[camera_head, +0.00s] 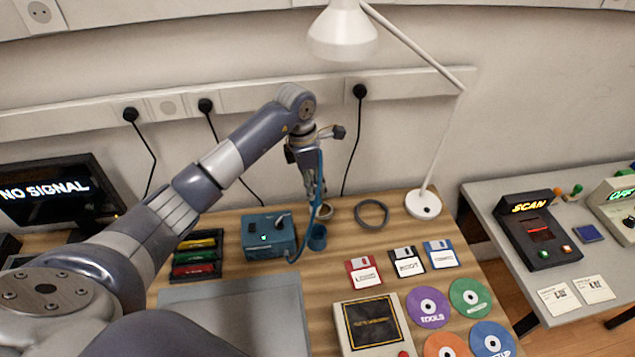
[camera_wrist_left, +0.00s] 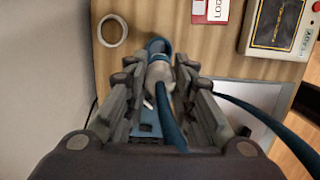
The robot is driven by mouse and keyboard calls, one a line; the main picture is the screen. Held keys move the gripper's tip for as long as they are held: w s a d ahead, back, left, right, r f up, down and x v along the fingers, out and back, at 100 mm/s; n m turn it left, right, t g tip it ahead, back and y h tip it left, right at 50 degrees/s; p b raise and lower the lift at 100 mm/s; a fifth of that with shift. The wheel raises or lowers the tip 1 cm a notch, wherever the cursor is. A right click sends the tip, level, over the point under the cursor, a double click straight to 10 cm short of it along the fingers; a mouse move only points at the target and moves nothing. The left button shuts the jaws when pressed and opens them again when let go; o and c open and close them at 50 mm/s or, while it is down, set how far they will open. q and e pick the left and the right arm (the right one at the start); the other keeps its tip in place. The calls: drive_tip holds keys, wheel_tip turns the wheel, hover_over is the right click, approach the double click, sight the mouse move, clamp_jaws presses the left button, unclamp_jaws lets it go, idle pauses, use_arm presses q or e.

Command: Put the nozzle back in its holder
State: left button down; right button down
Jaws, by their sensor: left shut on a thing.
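My left gripper (camera_head: 313,194) is above the workbench near the wall, pointing down. In the left wrist view its fingers (camera_wrist_left: 168,88) are shut on the grey nozzle (camera_wrist_left: 158,72), which has a blue hose (camera_wrist_left: 172,122) on its rear end. In the head view the fingers hide most of the nozzle, and the hose (camera_head: 319,170) runs beside the gripper. The holder, a small blue cup (camera_head: 317,240), stands below the gripper beside the blue station (camera_head: 262,240). In the wrist view the cup (camera_wrist_left: 157,44) shows just beyond the nozzle's front end; I cannot tell whether they touch. My right gripper is out of view.
A grey ring (camera_head: 371,214) lies right of the cup. Floppy disks (camera_head: 410,262), discs (camera_head: 428,306) and a beige device (camera_head: 374,325) lie towards the front right. A rack of coloured cartridges (camera_head: 197,256) is left of the station. A white lamp (camera_head: 422,205) stands at the right.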

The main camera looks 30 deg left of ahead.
sight(316, 207)
use_arm(q)
drive_tip(key=shift+f, duration=0.6)
wheel_tip(316, 207, down, 4)
drive_tip(key=b, duration=0.3)
drive_tip(key=shift+w+d+f, duration=0.1)
drive_tip(key=shift+f, duration=0.05)
drive_tip(key=shift+f+b, duration=0.7)
drive_tip(key=shift+f, duration=0.05)
drive_tip(key=shift+b, duration=0.3)
idle(0.6)
drive_tip(key=shift+f+b, duration=0.15)
drive_tip(key=shift+b, duration=0.15)
drive_tip(key=shift+f+b, duration=0.6)
drive_tip(key=shift+f, duration=0.2)
drive_tip(key=shift+f+b, duration=1.65)
drive_tip(key=shift+f, duration=0.4)
